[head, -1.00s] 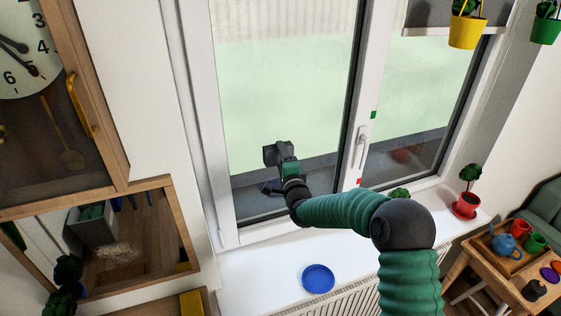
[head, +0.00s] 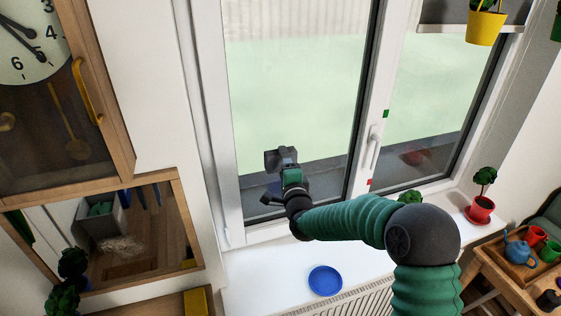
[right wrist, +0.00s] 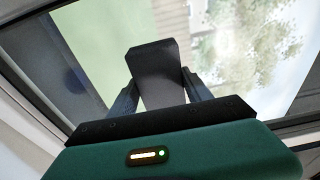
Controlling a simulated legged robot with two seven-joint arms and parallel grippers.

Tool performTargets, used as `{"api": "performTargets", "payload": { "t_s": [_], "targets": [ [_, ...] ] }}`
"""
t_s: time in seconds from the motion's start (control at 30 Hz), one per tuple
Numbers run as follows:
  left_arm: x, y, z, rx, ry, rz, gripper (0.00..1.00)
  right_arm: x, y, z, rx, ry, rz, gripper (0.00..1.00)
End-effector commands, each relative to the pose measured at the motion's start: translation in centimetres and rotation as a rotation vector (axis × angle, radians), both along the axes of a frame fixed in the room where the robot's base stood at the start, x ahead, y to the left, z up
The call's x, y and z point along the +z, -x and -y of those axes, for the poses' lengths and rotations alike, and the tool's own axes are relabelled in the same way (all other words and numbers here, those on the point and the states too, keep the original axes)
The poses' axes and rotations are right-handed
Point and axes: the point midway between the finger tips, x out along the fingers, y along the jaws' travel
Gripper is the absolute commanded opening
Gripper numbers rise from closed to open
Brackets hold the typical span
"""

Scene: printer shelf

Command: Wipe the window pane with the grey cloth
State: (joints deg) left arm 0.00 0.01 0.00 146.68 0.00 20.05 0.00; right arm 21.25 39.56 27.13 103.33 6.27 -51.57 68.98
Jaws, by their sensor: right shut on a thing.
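The window pane (head: 290,95) is the large left pane in the head view, in a white frame. My right gripper (head: 284,162) is in front of its lower part. It is shut on the grey cloth (right wrist: 155,72), which shows as a dark grey, flat-looking pad between the two fingers in the right wrist view. In the head view the cloth (head: 273,159) is a small dark shape at the gripper's tip. It is close to the glass; whether it touches cannot be told. The pane also fills the background of the right wrist view (right wrist: 112,45). My left gripper is not in view.
A blue plate (head: 325,281) lies on the white sill below. A window handle (head: 374,150) stands right of the pane. A red potted plant (head: 481,208) is on the sill at right. A wooden clock cabinet (head: 110,120) stands at left.

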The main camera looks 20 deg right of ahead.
Motion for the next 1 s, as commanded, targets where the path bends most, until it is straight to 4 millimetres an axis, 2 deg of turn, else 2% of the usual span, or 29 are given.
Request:
{"api": "performTargets", "payload": {
  "t_s": [0.2, 0.57, 0.8, 1.0],
  "targets": [
    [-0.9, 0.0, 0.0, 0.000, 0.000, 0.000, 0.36, -0.1, 2.3, 0.1, -0.001, 0.001, 0.000, 0.25],
    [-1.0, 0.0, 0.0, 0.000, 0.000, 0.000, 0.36, -0.1, 2.8, 0.1, -0.001, 0.001, 0.000, 0.25],
    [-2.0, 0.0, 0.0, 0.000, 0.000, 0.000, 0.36, -0.1, 5.3, 0.2, 0.000, 0.001, 0.001, 0.25],
    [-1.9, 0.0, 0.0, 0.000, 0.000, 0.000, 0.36, 0.0, 5.7, 0.2, -0.001, 0.000, 0.000, 0.25]
  ]
}}
